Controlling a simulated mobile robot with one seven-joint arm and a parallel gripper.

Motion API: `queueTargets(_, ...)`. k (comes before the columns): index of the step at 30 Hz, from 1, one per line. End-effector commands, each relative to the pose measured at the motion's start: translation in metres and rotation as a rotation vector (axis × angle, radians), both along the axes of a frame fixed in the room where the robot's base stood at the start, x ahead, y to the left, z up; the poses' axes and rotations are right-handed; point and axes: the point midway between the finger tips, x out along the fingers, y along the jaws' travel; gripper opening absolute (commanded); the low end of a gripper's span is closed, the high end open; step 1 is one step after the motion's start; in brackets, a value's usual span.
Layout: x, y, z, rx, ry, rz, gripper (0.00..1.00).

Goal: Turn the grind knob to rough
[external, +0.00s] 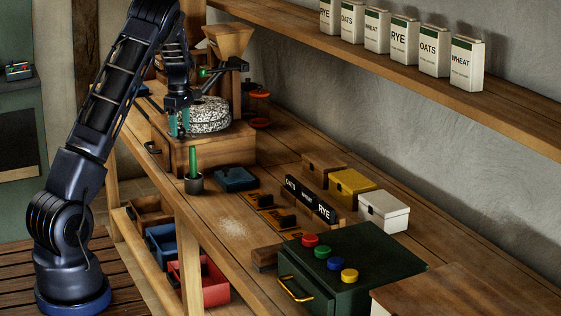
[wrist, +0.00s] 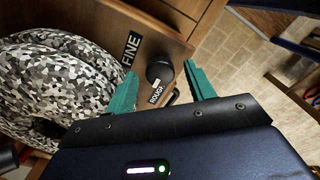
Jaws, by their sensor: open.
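The grind knob (wrist: 160,70) is black and round, on the wooden mill front in the wrist view. A FINE label (wrist: 130,48) is to its left and a ROUGH label (wrist: 156,92) just below it. A small pale mark shows at the knob's lower edge, on the ROUGH side. My gripper (wrist: 162,69) is open, with one teal finger on each side of the knob in the picture; I cannot tell whether either touches it. In the external view my gripper (external: 180,123) is at the mill's front, beside the speckled millstone (external: 209,117); the knob cannot be made out there.
The millstone (wrist: 50,90) fills the left of the wrist view.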

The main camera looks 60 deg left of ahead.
Motion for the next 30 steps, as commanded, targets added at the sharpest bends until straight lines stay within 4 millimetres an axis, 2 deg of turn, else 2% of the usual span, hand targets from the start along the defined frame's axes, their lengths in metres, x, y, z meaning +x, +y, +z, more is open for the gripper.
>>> queueTargets(5,0.000,0.000,0.024,0.003,-0.002,-0.001,0.54)
queueTargets(12,0.000,0.000,0.068,0.003,-0.003,0.000,0.54)
queueTargets(18,0.001,0.000,0.094,0.002,-0.002,-0.001,0.54)
queueTargets(24,0.000,0.000,0.104,0.001,-0.001,0.000,0.54)
queueTargets(30,0.000,0.000,0.105,0.001,-0.001,0.000,0.54)
